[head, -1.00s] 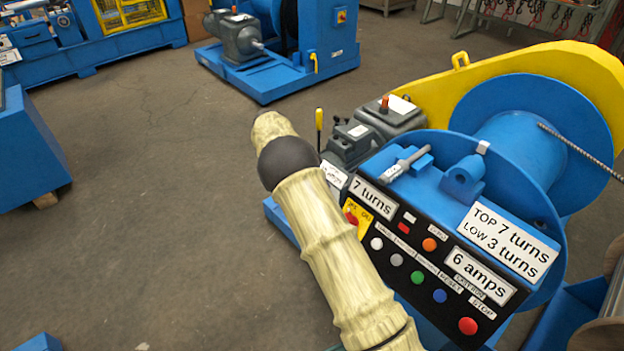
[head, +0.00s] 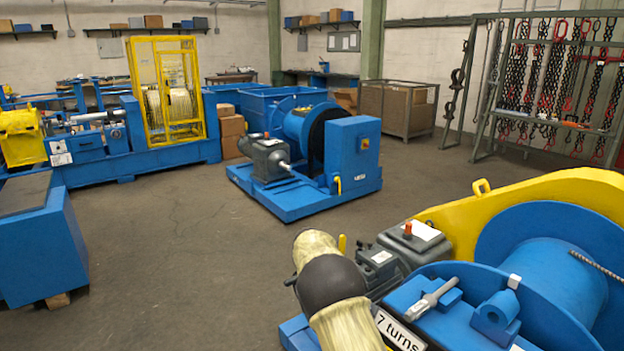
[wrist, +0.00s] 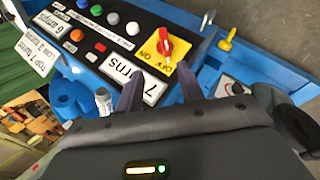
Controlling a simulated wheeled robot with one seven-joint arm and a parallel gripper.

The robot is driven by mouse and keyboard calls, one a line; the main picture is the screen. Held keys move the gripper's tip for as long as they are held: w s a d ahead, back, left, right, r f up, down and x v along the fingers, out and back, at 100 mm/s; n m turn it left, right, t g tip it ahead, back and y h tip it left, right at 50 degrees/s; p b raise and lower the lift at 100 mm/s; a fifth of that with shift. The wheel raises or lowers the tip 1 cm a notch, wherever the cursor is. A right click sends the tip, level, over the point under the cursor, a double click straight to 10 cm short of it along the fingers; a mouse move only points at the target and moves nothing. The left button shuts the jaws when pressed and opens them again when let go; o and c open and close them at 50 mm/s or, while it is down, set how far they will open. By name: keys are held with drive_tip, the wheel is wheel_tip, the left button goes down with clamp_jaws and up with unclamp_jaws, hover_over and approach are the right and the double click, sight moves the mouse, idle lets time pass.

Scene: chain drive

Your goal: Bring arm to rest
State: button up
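My arm (head: 345,318), in a cream sleeve with a dark joint, reaches up from the bottom of the head view, in front of the blue winch (head: 440,300). My gripper is not seen in the head view. In the wrist view my gripper (wrist: 161,80) has its two dark fingers apart with nothing visible between them. Beyond the fingers is the winch's control panel (wrist: 122,42), with a red rotary switch (wrist: 166,46) on a yellow plate and a "7 turns" label (wrist: 153,90). I cannot tell the exact gap between fingertips and panel.
The winch's drum (head: 550,280) and yellow guard (head: 520,195) fill the lower right. Another blue machine (head: 320,150) stands mid-floor. A blue block (head: 45,245) is at left, a yellow cage (head: 165,90) behind it, a chain rack (head: 545,85) at back right. Floor left of my arm is clear.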

drive_tip(key=s+d+r+n+t+y, duration=0.2)
drive_tip(key=s+d+n+t+y, duration=0.1)
drive_tip(key=s, duration=1)
drive_tip(key=s+d+r+n+t+y, duration=0.2)
drive_tip(key=s+d+r+t+y, duration=0.1)
drive_tip(key=s, duration=1)
drive_tip(key=w+p+v, duration=0.3)
drive_tip(key=p+v, duration=1.1)
drive_tip(key=shift+r+p, duration=0.3)
drive_tip(key=shift+w+a, duration=0.1)
